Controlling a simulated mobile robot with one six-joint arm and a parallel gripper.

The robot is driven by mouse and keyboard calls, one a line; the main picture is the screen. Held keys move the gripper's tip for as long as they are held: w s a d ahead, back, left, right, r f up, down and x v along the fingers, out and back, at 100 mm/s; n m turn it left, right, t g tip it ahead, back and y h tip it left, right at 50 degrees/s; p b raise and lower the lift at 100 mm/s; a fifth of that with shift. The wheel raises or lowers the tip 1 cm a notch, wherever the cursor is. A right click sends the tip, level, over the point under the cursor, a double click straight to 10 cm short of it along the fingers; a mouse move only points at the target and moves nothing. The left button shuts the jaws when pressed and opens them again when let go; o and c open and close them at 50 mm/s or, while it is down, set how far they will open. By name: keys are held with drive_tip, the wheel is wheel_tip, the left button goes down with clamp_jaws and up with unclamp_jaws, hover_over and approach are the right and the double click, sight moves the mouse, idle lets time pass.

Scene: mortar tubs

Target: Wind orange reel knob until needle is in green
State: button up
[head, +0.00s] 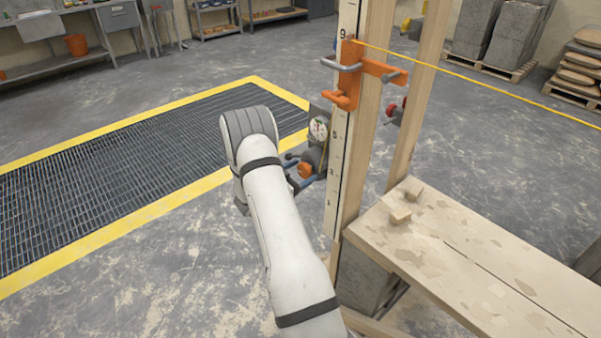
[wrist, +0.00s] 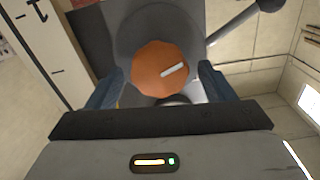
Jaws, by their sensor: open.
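The orange reel knob (wrist: 160,70) faces the wrist camera, with a white line on it tilted up to the right. It also shows in the head view (head: 305,170), small and beside the post. My gripper (wrist: 160,88) is open, with a blue finger on each side of the knob; I cannot tell whether they touch it. In the head view my gripper (head: 303,180) is partly hidden by my arm. The round dial (head: 319,128) sits just above the knob on the post. Its needle and green zone are too small to read.
An orange bracket (head: 352,75) with grey handles clamps the numbered post (head: 341,150) higher up, and a yellow line (head: 480,83) runs from it to the right. A plank bench (head: 470,260) with small blocks stands at the right. A yellow-edged floor grate (head: 110,165) lies left.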

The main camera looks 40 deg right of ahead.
drive_tip(key=shift+c, duration=0.5)
drive_tip(key=c, duration=0.9)
drive_tip(key=m+b, duration=0.1)
drive_tip(key=b, duration=0.2)
drive_tip(key=shift+f+m, duration=0.3)
drive_tip(key=shift+f, duration=0.05)
drive_tip(key=m+b, duration=0.2)
drive_tip(key=b, duration=0.1)
drive_tip(key=shift+s+r, duration=0.1)
drive_tip(key=shift+r+m+b, duration=0.2)
drive_tip(key=shift+m+b, duration=0.35)
drive_tip(key=shift+m, duration=0.05)
drive_tip(key=o, duration=1)
drive_tip(key=a, duration=0.7)
drive_tip(key=shift+s+a, duration=0.3)
drive_tip(key=shift+a, duration=0.1)
